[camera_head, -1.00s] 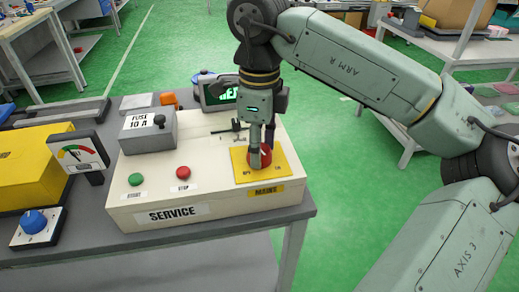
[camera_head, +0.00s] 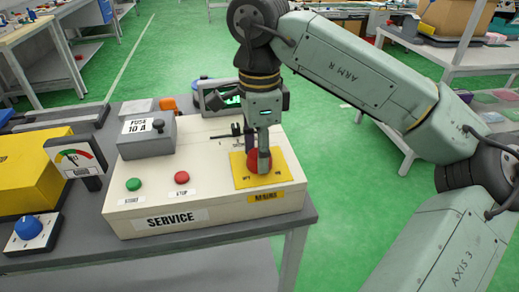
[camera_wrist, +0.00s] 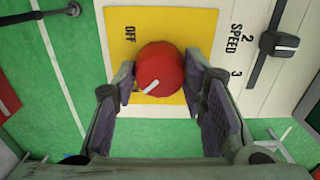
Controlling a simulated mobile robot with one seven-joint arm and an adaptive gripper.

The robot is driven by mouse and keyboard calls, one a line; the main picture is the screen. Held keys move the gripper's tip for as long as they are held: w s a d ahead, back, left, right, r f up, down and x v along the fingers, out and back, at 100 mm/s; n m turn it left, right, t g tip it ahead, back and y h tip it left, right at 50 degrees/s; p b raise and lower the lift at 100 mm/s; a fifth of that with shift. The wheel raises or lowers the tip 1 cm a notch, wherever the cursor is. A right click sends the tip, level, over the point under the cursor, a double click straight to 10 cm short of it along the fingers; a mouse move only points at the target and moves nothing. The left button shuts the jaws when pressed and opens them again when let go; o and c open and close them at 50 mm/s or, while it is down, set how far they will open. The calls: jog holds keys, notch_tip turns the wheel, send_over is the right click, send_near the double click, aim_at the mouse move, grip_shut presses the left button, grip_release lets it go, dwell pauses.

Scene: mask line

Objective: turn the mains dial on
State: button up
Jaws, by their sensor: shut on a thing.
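The mains dial (camera_head: 254,160) is a red round knob on a yellow plate (camera_head: 280,178) at the right of the service box. My gripper (camera_head: 260,160) points straight down over it, with its fingers around the knob. In the wrist view the red dial (camera_wrist: 162,66) sits between the two dark finger pads, which are shut on it. A white pointer mark (camera_wrist: 151,87) on the dial slants toward the lower left of that view.
The cream service box (camera_head: 225,200) also carries a green start button (camera_head: 133,184), a red stop button (camera_head: 181,177), a grey fuse box (camera_head: 147,142) and a speed slider (camera_wrist: 272,43). A gauge (camera_head: 76,160) and a blue knob (camera_head: 29,224) stand to the left.

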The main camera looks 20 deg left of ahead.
jog(key=o, duration=1.2)
jog(key=shift+c, duration=0.2)
jog(key=shift+r, duration=0.1)
notch_tip(320, 180, up, 12)
jog(key=shift+s, duration=0.1)
